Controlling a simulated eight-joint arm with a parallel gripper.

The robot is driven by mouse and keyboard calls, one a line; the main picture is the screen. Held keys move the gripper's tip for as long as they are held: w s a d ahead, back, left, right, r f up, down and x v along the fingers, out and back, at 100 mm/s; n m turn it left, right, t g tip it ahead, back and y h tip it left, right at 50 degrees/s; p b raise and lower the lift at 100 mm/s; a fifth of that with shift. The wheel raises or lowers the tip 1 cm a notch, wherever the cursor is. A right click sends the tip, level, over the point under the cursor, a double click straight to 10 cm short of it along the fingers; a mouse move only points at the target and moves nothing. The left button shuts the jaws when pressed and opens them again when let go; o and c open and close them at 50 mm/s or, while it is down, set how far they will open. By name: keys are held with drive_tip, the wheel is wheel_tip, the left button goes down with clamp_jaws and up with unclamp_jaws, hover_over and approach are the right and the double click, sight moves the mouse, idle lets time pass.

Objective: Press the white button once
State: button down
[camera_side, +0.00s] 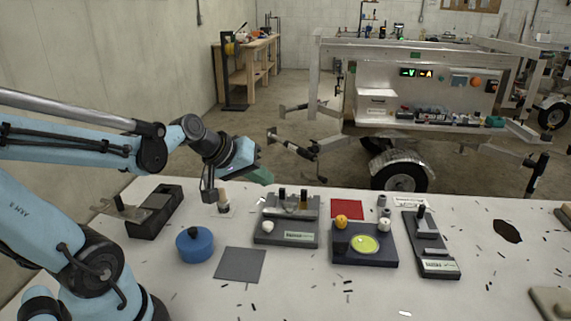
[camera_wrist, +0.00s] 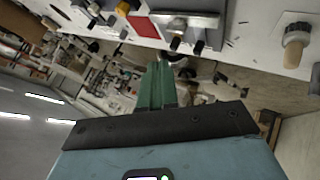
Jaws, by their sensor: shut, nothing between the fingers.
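Two white round parts show in the side view. One white knob (camera_side: 384,225) is at the back right corner of a dark box (camera_side: 388,258), which also bears an orange knob and a yellow-green disc. The other white knob (camera_side: 268,227) is at the left of a grey box (camera_side: 262,240). I cannot tell for sure which is the white button. My gripper (camera_side: 262,177) is above the table's back edge, behind the grey box, and apart from both. Its green fingers (camera_wrist: 158,86) are together and empty in the wrist view.
A blue round container (camera_side: 194,246), a grey mat (camera_side: 240,265) and a black box (camera_side: 155,212) stand at the left. A peg (camera_side: 224,199) stands below my wrist. A red square (camera_side: 347,208) lies behind the dark box. A slide fixture (camera_side: 430,245) is at its right. The front is fairly clear.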

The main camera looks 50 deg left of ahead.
sight(264, 225)
drive_tip(key=shift+f, duration=0.1)
drive_tip(key=shift+f, duration=4.3)
drive_tip(key=shift+f, duration=0.15)
drive_tip(key=shift+f, duration=0.3)
drive_tip(key=shift+r, duration=0.1)
drive_tip(key=shift+r, duration=0.35)
drive_tip(key=shift+r, duration=2.5)
